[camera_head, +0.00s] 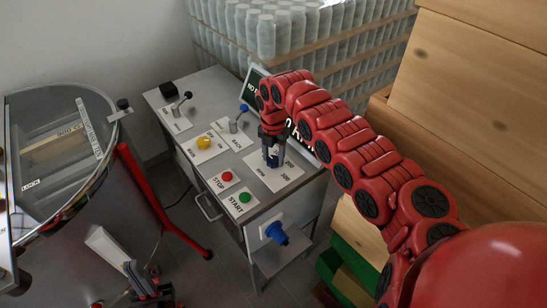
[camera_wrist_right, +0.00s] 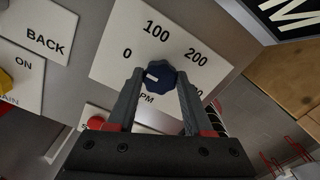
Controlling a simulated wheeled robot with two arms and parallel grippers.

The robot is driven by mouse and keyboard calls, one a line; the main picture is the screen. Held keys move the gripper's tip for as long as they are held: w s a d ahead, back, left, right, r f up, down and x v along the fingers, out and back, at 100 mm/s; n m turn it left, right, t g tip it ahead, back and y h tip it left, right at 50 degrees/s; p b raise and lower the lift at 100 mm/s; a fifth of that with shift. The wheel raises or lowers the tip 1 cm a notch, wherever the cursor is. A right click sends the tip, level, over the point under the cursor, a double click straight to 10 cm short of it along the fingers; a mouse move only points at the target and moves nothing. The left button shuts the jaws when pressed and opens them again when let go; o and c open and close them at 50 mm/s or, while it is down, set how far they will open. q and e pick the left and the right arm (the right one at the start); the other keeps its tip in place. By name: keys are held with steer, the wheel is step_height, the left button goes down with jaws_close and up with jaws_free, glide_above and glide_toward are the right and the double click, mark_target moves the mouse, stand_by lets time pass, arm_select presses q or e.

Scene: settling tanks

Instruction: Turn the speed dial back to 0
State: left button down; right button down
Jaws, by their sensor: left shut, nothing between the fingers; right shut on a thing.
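The speed dial is a dark blue knob (camera_wrist_right: 161,75) on a white RPM plate (camera_wrist_right: 110,55) marked 0, 100, 200 and further round. Its white mark points left, roughly toward the 0 label. My right gripper (camera_wrist_right: 161,88) is shut on the knob, one finger on each side.
A red STOP button (camera_head: 227,176), green START button (camera_head: 245,196), yellow knob (camera_head: 204,142) and black-handled lever (camera_head: 185,98) share the panel. A blue-handled lever (camera_head: 240,112) and a tilted screen (camera_head: 252,90) stand behind. A glass-topped tank (camera_head: 60,115) is left; wooden boxes (camera_head: 480,70) are right.

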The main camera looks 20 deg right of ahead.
stand_by(0.3)
steer(key=shift+c, duration=1.5)
jaws_free()
step_height(320, 180, up, 12)
steer(key=b, duration=0.3)
step_height(320, 180, up, 6)
steer(key=f+p, duration=0.1)
glide_above(273, 159)
steer(key=shift+r, duration=0.25)
steer(key=shift+f, duration=0.1)
